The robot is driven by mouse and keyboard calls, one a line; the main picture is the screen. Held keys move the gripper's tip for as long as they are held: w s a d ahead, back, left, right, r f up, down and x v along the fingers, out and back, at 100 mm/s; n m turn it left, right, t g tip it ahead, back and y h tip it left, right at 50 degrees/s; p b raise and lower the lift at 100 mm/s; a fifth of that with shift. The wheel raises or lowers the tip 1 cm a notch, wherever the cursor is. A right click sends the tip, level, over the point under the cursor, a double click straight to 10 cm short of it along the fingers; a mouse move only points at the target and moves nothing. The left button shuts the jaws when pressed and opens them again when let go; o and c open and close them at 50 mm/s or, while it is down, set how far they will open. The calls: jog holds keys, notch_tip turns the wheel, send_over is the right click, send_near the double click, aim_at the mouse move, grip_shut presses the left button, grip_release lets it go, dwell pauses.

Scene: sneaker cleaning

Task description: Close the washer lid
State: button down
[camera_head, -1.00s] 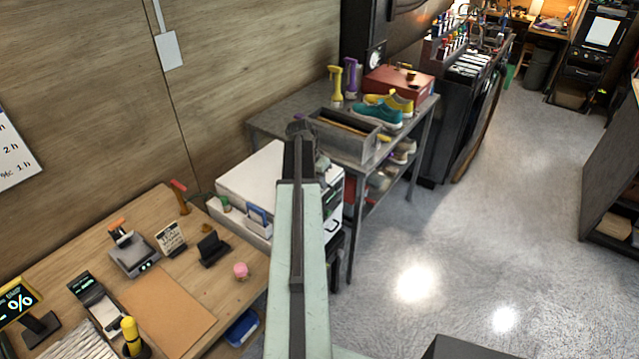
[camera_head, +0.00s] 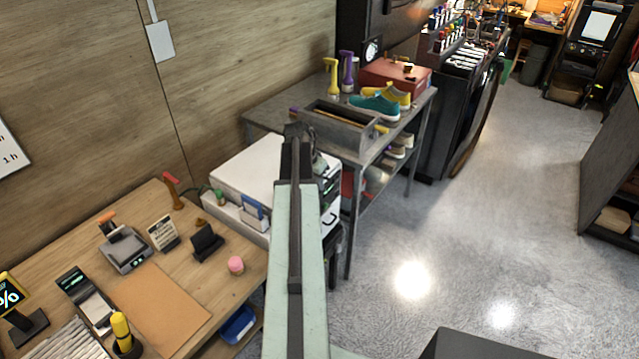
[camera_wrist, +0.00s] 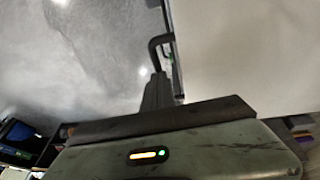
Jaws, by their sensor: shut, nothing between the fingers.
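The white washer (camera_head: 240,168) stands between the wooden counter and the metal shelf in the head view, partly hidden behind my arm. Its white top looks flat from here; I cannot tell whether the lid is fully seated. My gripper (camera_head: 298,132) is at the far end of my raised arm and overlaps the washer's right part in the picture. In the wrist view my gripper (camera_wrist: 158,92) is shut and empty, beside a broad pale surface on the right, probably the washer. I cannot tell whether they touch.
The wooden counter (camera_head: 158,300) at left holds a card reader, a small sign and a pink item (camera_head: 236,265). The metal shelf (camera_head: 262,118) behind the washer carries a grey bin (camera_head: 338,130), shoes and a red box (camera_head: 395,74).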

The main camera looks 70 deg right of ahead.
jog(key=s+p+v, duration=0.1)
jog(key=p+v, duration=1.1)
jog(key=v, duration=0.1)
jog(key=shift+d+r, duration=0.35)
jog(key=shift+r, duration=0.05)
jog(key=shift+s, duration=0.15)
jog(key=shift+s, duration=0.1)
